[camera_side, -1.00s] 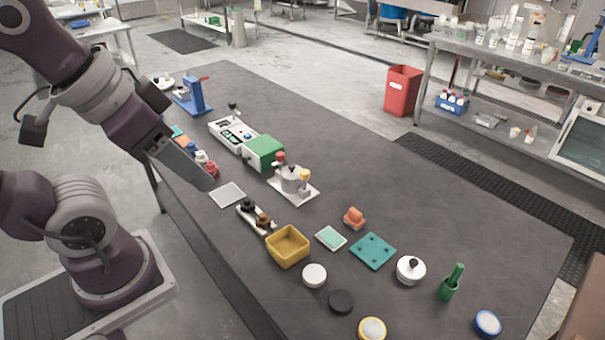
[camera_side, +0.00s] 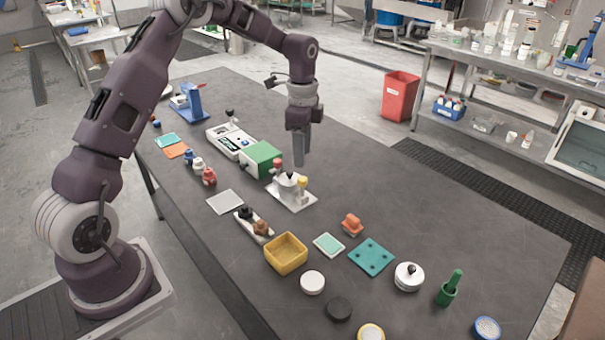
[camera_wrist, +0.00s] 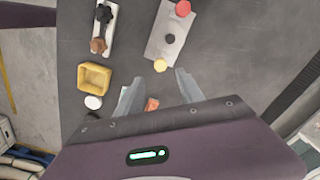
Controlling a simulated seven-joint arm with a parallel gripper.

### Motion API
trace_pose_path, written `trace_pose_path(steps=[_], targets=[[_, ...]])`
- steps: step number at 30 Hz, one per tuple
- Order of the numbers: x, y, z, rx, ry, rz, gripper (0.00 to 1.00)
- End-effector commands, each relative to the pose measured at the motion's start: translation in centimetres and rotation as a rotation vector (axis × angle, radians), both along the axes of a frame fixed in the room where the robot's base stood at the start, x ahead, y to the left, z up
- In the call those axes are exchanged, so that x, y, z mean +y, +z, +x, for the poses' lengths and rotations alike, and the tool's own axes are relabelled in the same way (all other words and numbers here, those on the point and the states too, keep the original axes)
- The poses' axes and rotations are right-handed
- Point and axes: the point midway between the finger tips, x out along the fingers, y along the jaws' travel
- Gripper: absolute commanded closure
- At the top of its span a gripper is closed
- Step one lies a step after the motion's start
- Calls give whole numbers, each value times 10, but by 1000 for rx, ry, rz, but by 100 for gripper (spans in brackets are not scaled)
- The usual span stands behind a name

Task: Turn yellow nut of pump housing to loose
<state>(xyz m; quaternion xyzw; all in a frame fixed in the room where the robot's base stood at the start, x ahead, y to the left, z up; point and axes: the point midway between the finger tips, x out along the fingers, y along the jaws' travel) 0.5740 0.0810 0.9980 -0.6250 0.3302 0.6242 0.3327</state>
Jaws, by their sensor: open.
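The pump housing (camera_side: 288,181) is a grey body on a pale plate (camera_side: 301,204), with a red knob (camera_side: 278,163) and a yellow nut (camera_side: 302,181) on top. In the wrist view the yellow nut (camera_wrist: 160,66) is at the near end of the plate (camera_wrist: 163,45), with the red knob (camera_wrist: 183,8) at the far end. My gripper (camera_side: 299,162) points down above the housing, close to the yellow nut in the side view. In the wrist view my gripper (camera_wrist: 153,82) is open, its two fingers apart with nothing held. The nut appears just beyond and between the fingertips.
A green box (camera_side: 262,158) joins a white panel behind the plate. A yellow bin (camera_side: 286,254), a strip with black and brown knobs (camera_side: 254,225), an orange piece (camera_side: 352,224) and a teal plate (camera_side: 371,257) stand nearer.

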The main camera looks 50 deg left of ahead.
Motion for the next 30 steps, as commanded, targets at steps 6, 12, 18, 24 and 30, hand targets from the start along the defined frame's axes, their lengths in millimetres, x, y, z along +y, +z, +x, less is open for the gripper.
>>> trace_pose_path(steps=[6, 12, 18, 24, 30], targets=[[1, -38, 1, 6, -9, -4, 55], [1, -68, 1, 4, -7, -3, 55], [1, -74, 1, 2, -6, -2, 55], [1, -74, 1, 2, -6, -2, 73], [1, -74, 2, 2, -6, -2, 100]])
